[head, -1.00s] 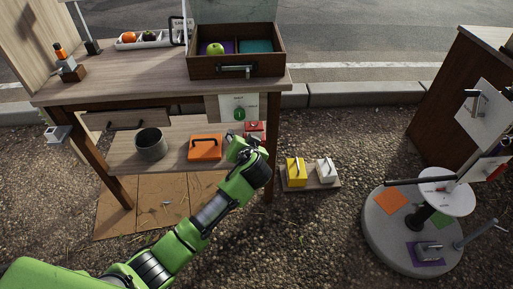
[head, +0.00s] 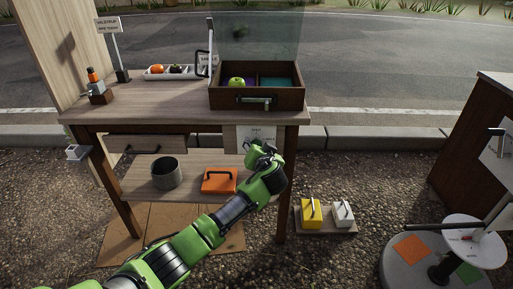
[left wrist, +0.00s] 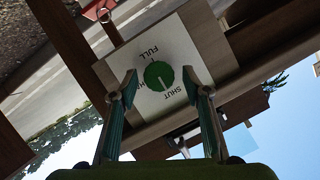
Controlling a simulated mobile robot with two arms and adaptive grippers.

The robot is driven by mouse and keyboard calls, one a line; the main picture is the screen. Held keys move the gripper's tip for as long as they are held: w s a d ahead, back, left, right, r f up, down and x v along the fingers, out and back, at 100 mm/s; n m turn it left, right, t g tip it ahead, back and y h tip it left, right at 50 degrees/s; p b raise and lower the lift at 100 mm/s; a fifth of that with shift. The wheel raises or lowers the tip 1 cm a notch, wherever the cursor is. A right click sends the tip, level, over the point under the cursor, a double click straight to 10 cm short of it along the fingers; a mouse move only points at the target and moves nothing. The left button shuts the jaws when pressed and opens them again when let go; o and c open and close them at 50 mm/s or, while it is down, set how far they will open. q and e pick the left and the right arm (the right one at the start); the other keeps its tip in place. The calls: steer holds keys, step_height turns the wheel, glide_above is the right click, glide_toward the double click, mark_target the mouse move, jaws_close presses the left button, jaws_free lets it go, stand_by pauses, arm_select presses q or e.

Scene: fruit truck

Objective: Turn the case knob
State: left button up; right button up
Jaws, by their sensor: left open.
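The case knob (left wrist: 158,75) is a round green dial with a pale pointer line, on a white panel (left wrist: 125,66) lettered SHUT and FULL. In the head view the panel (head: 243,132) is on the table's front, below the wooden case (head: 225,99); my gripper hides the knob there. My left gripper (head: 262,154) is in front of the panel. In the left wrist view its open fingers (left wrist: 160,85) are on either side of the knob, and I cannot tell whether they touch it. The case holds a green apple (head: 236,83) and has an upright clear pane (head: 262,35) behind it.
The wooden table (head: 140,107) carries a white fruit tray (head: 165,73). A grey pot (head: 166,174) and an orange box (head: 219,180) are on the lower shelf. Yellow (head: 311,214) and white (head: 343,215) boxes are at the right. A round grey stand (head: 405,270) is farther right.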

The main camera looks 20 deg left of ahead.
arm_select(q)
steer(key=shift+x, duration=1.15)
arm_select(e)
steer(key=shift+w+r, duration=0.3)
steer(key=shift+r, duration=0.6)
arm_select(q)
steer(key=c, duration=1.1)
